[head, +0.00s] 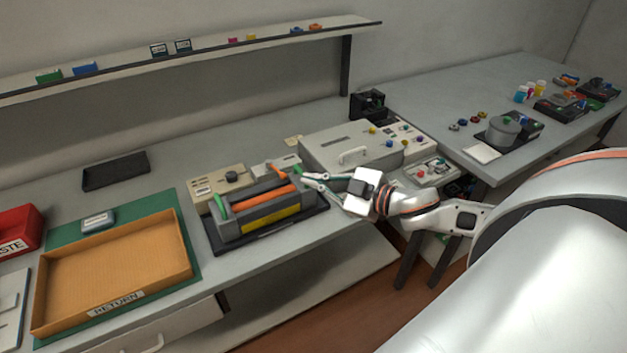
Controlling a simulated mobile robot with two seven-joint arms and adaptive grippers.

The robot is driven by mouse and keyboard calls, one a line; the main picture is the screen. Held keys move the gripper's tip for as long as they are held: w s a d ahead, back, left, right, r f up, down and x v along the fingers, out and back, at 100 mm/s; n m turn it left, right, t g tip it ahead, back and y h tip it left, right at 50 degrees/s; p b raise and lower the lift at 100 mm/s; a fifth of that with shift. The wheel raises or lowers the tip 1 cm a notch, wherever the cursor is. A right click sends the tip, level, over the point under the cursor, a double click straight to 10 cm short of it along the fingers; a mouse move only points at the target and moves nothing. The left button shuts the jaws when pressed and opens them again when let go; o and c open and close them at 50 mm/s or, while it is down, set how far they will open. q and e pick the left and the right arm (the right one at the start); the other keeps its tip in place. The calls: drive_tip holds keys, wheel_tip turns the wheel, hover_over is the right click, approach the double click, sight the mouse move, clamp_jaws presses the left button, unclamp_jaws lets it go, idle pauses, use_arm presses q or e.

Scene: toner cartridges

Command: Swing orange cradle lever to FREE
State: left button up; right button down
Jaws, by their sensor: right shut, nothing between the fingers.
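The cradle has a dark base (218,238) and stands on the bench in the middle of the picture. A grey cartridge-like body with a yellow front strip (270,221) sits on it. A long orange bar (262,197) lies along its top, with green parts at both ends. I cannot tell whether this bar is the lever, and no FREE mark is readable. My right gripper (305,178) is shut and empty, its fingertips close to the right end of the cradle; I cannot tell if they touch it. My left gripper is out of view.
A beige machine (350,145) with a handle stands right behind my right gripper. A RETURN tray (182,240) lies left of the cradle on a green mat. A red waste bin (20,228) is at far left. A black tray (116,170) lies behind. A shelf (200,55) runs above.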

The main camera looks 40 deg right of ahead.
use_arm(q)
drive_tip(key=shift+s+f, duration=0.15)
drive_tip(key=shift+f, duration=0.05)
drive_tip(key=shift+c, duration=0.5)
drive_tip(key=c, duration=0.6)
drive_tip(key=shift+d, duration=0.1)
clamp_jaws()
use_arm(e)
drive_tip(key=s+f+m+g+h, duration=0.5)
drive_tip(key=s+f+h, duration=0.4)
drive_tip(key=s+f, duration=0.6)
drive_tip(key=s+a+f+m+t+y, duration=0.1)
drive_tip(key=a+f+y, duration=0.4)
drive_tip(key=a+f, duration=0.8)
drive_tip(key=shift+s+a+f+m+y, duration=0.35)
drive_tip(key=shift+s+f+m, duration=0.3)
drive_tip(key=shift+s, duration=0.3)
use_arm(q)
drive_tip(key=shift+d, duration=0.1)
use_arm(e)
drive_tip(key=shift+d, duration=0.15)
